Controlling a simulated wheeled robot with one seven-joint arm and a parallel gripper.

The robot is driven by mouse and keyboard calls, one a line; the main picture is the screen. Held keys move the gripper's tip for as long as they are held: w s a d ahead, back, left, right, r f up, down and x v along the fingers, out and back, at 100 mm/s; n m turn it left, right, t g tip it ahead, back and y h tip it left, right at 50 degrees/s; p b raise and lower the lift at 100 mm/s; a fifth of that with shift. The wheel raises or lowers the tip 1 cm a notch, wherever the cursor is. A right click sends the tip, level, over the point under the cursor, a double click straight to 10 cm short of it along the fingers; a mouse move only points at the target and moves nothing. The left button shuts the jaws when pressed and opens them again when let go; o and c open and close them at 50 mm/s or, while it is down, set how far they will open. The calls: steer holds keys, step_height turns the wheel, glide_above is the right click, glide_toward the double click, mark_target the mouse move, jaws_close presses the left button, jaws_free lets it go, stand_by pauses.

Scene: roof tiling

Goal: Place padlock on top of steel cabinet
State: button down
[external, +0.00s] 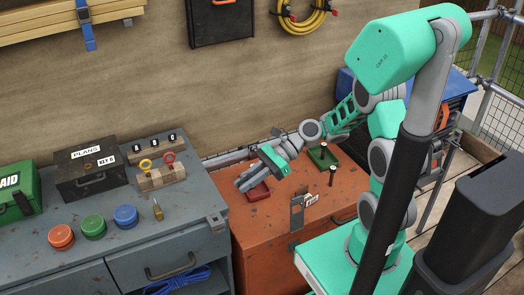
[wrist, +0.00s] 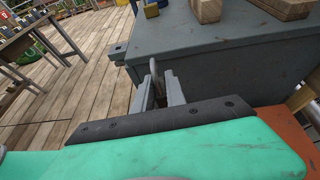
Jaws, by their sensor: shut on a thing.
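In the wrist view the cabinet (wrist: 225,35) is straight ahead, past the fingertips.
The grey cabinet's top carries a black box (external: 90,172), a wooden block with rings (external: 160,177), round red, green and blue lids (external: 94,226) and a brass item (external: 157,210). Its front right top is clear. A green tray (external: 323,157) and dark upright pegs (external: 332,176) stand on the orange cabinet.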

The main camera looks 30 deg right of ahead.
mark_target(247, 228)
step_height(247, 228, down, 18)
steer(key=b, duration=0.4)
steer(key=shift+r, duration=0.15)
steer(key=c, duration=1.4)
jaws_free()
steer(key=shift+o, duration=0.2)
steer(key=shift+f+b, duration=0.25)
steer(key=shift+b, duration=0.1)
